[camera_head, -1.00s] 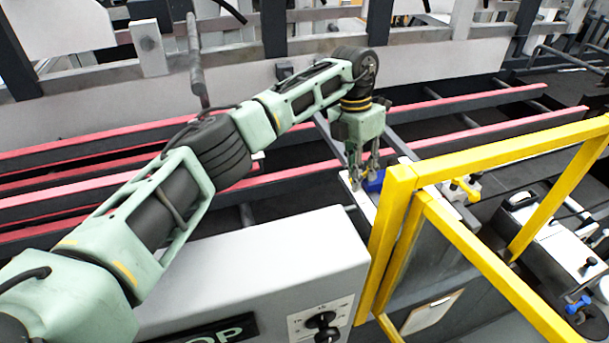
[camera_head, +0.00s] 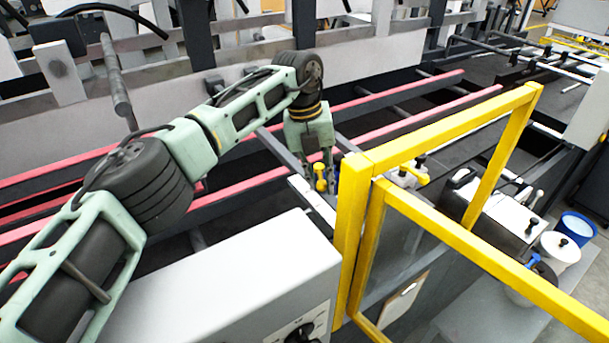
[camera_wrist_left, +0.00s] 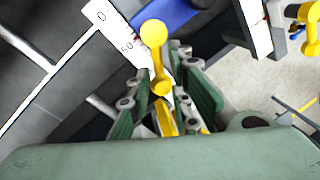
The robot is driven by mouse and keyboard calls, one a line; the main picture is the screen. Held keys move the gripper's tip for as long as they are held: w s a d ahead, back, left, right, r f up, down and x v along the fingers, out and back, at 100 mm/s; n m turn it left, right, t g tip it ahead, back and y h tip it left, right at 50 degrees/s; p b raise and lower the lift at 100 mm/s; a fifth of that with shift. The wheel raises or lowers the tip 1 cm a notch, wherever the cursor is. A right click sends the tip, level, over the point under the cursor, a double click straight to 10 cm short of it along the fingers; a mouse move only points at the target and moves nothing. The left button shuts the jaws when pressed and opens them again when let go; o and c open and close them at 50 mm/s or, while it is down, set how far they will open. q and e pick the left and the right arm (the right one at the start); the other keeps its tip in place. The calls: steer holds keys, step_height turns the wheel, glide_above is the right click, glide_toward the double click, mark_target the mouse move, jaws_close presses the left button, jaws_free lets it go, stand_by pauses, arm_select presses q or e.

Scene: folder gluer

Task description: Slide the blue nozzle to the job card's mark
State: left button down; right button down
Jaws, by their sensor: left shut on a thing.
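The blue nozzle (camera_wrist_left: 168,12) shows at the top of the left wrist view, beside a white scale (camera_wrist_left: 112,30) marked 0 and 50. A yellow lever (camera_wrist_left: 154,34) with a round knob stands at it. My left gripper (camera_wrist_left: 165,105) is shut on the yellow lever's lower part, between its green fingers. In the head view the left gripper (camera_head: 314,172) points down over the rail, with the yellow knob (camera_head: 321,172) at its fingers; the blue nozzle is hidden there. A clipboard with a white sheet (camera_head: 404,297), perhaps the job card, hangs on the machine's side; its writing is unreadable.
A yellow guard frame (camera_head: 352,230) stands just right of the gripper. A grey control box (camera_head: 230,285) is in front. Red-edged rails (camera_head: 400,125) run behind. Another yellow clamp (camera_head: 418,172) and a blue-rimmed bucket (camera_head: 577,228) are to the right.

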arm_select(q)
steer(key=shift+d+r, duration=0.15)
steer(key=shift+d, duration=0.05)
steer(key=c, duration=1.8)
jaws_free()
steer(key=shift+d, duration=0.1)
steer(key=shift+o, duration=0.2)
step_height(320, 180, up, 12)
steer(key=a, duration=0.2)
steer(key=shift+a+f, duration=0.2)
